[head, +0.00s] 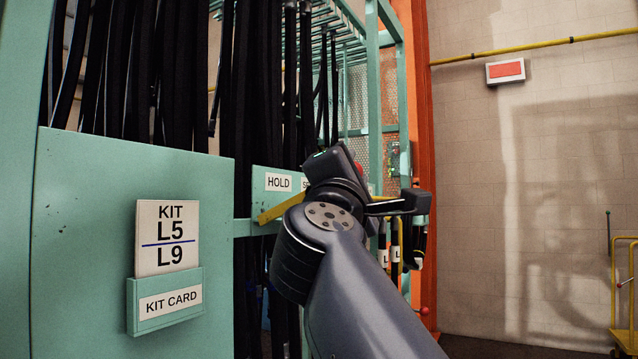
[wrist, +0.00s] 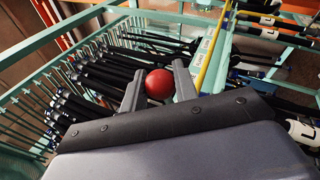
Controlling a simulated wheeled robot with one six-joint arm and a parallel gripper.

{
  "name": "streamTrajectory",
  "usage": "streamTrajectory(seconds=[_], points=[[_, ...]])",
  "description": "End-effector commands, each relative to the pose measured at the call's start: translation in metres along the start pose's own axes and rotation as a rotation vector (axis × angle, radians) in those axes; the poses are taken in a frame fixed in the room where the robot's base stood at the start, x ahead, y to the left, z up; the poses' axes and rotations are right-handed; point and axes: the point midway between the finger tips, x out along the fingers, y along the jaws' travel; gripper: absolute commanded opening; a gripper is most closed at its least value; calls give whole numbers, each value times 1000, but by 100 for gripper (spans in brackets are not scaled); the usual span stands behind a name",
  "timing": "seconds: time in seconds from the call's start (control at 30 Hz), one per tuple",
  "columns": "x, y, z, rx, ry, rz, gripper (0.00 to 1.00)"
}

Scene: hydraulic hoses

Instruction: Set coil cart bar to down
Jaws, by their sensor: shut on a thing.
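A red ball knob (wrist: 159,86) sits between the two fingers of my gripper (wrist: 159,74) in the wrist view. The gripper is shut on it, one finger on each side. In the head view my gripper is at the teal hose rack, largely hidden by my wrist. A yellow bar (head: 281,208) slants upward to the right below the HOLD label, its right part hidden behind my arm. A yellow strip (wrist: 208,62) also shows right of the knob in the wrist view. I cannot tell whether the knob joins it.
The teal rack (head: 235,227) holds several hanging black hoses (head: 240,90). A kit card (head: 166,238) is on its left panel. An orange post (head: 420,100) stands behind it. A yellow cart (head: 616,290) is at the far right. Floor shows clear between post and cart.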

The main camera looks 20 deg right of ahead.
Motion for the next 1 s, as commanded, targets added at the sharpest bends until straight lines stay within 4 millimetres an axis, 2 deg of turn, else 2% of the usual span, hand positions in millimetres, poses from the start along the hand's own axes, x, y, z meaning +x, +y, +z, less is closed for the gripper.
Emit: streamTrajectory(seconds=[0.03, 0.1, 0.4, 0.63, 1.0], points=[[-7, -13, -3, -2, 0, 0, 0], [-11, -22, -3, -2, 1, 0, 0], [-27, -52, -9, -2, 2, -1, 0], [-32, -63, -13, -3, 3, -1, 0], [-33, -68, -15, -3, 4, -4, 0]])
